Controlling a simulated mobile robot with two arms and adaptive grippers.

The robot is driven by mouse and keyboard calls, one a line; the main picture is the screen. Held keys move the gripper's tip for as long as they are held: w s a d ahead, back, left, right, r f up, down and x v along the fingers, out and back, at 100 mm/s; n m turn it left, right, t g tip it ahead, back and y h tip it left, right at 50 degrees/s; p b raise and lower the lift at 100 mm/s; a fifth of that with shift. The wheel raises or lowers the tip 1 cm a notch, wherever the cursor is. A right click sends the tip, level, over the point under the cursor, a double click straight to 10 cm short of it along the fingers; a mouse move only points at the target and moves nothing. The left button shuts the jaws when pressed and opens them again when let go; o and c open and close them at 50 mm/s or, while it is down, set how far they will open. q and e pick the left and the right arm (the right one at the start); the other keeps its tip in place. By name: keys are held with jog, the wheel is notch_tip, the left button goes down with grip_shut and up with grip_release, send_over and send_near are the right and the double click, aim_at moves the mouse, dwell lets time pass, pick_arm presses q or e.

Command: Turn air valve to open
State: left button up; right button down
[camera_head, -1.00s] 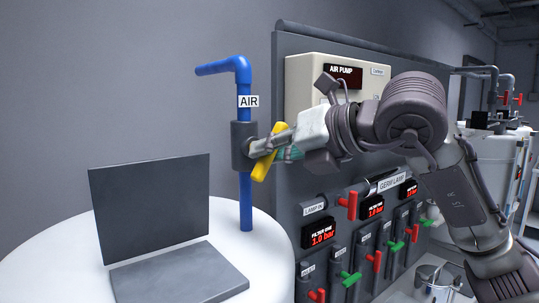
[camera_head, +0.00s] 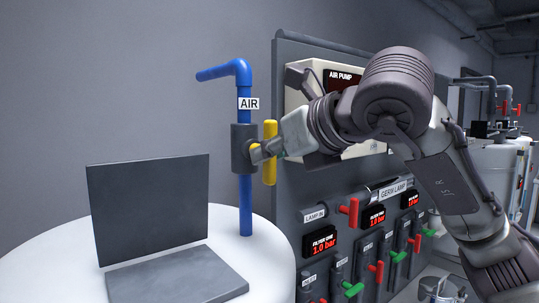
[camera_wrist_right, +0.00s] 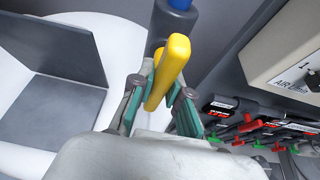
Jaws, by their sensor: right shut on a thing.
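The air valve is a dark grey body (camera_head: 241,147) on a vertical blue pipe (camera_head: 246,200), under a white AIR label (camera_head: 248,103). Its yellow handle (camera_head: 270,165) stands close to vertical on the right side of the body. My right gripper (camera_head: 262,153) is shut on the handle; the arm comes in from the right. In the right wrist view the yellow handle (camera_wrist_right: 173,62) passes between the two green-padded fingers of my right gripper (camera_wrist_right: 160,95), and the blue pipe (camera_wrist_right: 181,4) shows behind. My left gripper is not in view.
A white round tank (camera_head: 60,270) carries a dark hinged panel like an open laptop (camera_head: 150,209) left of the pipe. Right of it stands a grey panel (camera_head: 290,120) with an air pump box (camera_head: 340,76), a red lamp handle (camera_head: 353,211) and several small red and green valves.

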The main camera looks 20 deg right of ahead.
jog(key=shift+f, duration=0.15)
jog(key=c, duration=1.1)
grip_release()
jog(key=shift+s+d+r, duration=0.15)
jog(key=shift+s+r, duration=0.15)
jog(key=v, duration=1.1)
jog(key=shift+d, duration=0.1)
